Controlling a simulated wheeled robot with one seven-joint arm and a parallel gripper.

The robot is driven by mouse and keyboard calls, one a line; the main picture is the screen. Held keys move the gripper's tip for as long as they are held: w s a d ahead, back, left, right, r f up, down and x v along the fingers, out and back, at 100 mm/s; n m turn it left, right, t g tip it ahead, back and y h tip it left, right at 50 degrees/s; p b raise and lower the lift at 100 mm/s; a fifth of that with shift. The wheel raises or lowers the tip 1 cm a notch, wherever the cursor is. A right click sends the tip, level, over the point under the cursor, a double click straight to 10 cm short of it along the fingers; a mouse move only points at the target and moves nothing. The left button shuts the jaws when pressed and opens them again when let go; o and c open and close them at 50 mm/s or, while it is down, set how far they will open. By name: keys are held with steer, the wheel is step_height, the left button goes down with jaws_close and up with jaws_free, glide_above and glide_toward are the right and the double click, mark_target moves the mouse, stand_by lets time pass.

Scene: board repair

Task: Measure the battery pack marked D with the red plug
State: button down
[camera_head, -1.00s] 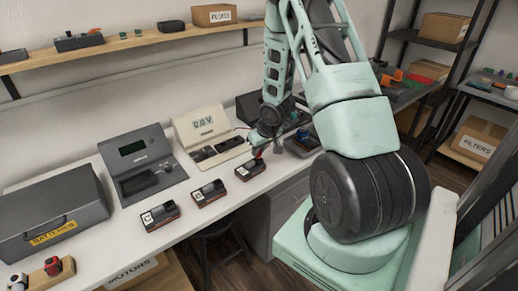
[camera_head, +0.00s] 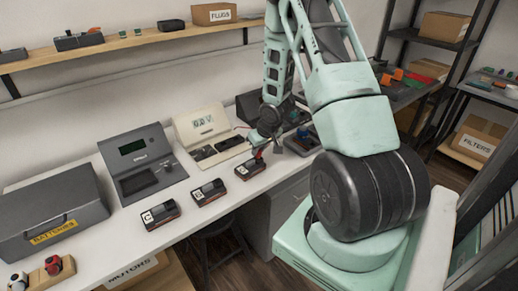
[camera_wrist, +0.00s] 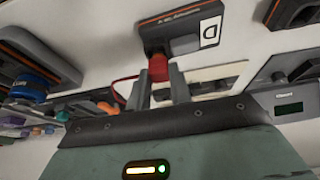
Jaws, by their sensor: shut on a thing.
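The battery pack marked D (camera_head: 250,169) lies on the white bench, rightmost of the row of packs. In the wrist view the pack (camera_wrist: 180,30) shows its D label. My gripper (camera_wrist: 160,88) is shut on the red plug (camera_wrist: 158,67), which points at the pack's near edge. The plug touches or nearly touches the pack; I cannot tell whether it is seated. A red lead runs from the plug to the left. The cream meter (camera_head: 203,128) behind the packs reads about 0.0 V.
Pack B (camera_head: 209,194) and pack C (camera_head: 160,215) lie to the left of D. A grey tester (camera_head: 143,165) and a batteries case (camera_head: 50,213) stand further left. Another device (camera_wrist: 295,95) sits at the right in the wrist view.

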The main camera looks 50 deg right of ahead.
steer(key=shift+f+b, duration=0.3)
steer(key=shift+f, duration=0.15)
stand_by(0.4)
steer(key=c, duration=0.9)
jaws_free()
steer(key=shift+r+p, duration=0.35)
steer(key=shift+r+p, duration=0.35)
steer(key=shift+r+p, duration=0.95)
steer(key=shift+p, duration=0.05)
steer(key=shift+r+p, duration=2.85)
steer(key=shift+r, duration=0.1)
